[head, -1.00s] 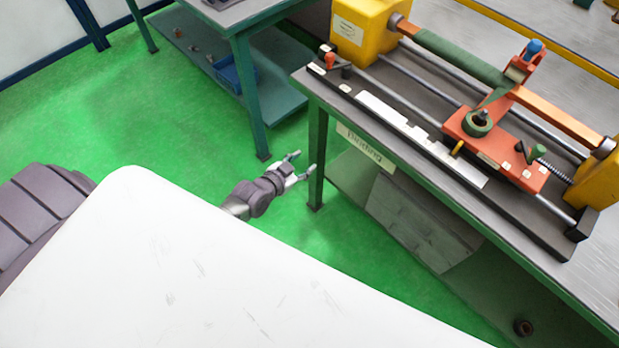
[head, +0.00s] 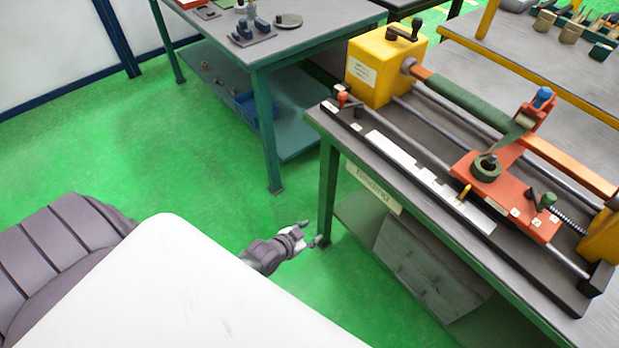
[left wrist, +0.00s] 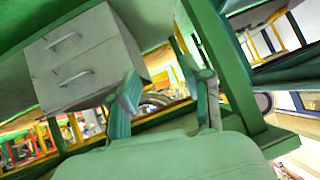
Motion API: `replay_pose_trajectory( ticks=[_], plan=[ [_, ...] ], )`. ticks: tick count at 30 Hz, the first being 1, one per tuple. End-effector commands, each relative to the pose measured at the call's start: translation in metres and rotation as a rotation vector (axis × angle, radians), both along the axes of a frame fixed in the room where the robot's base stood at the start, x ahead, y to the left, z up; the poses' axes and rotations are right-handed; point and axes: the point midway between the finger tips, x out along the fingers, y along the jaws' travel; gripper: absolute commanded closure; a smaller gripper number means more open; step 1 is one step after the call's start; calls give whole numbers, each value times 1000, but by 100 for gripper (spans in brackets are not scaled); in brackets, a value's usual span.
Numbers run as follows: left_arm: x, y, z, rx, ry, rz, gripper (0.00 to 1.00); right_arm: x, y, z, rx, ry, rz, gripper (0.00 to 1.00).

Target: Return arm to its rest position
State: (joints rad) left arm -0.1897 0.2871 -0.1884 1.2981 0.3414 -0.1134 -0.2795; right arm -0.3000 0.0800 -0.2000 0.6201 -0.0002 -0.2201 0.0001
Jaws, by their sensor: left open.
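My left gripper (head: 312,234) is open and empty in the head view. It is low over the green floor, beside the near left leg of the winding bench (head: 324,195) and below its top. In the left wrist view its two fingers (left wrist: 165,95) stand apart with nothing between them. My right gripper is not in view.
The winding machine (head: 485,165) with its yellow end blocks and orange carriage stands on the bench. A grey drawer unit (left wrist: 85,55) hangs under a table in the left wrist view. Another green-legged table (head: 290,45) stands behind. The green floor (head: 170,150) at left is clear.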

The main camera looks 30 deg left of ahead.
Motion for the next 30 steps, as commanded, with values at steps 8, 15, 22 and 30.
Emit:
replay_pose_trajectory(
  ticks=[8,15,22,30],
  plan=[
    [0,0,0,0,-1,0,51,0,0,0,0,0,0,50],
    [-45,-1,-54,3,136,27,51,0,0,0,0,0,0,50],
    [-180,-11,-159,19,469,76,51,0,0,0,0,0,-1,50],
    [-332,-30,-218,44,781,101,51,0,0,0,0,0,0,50]
  ],
)
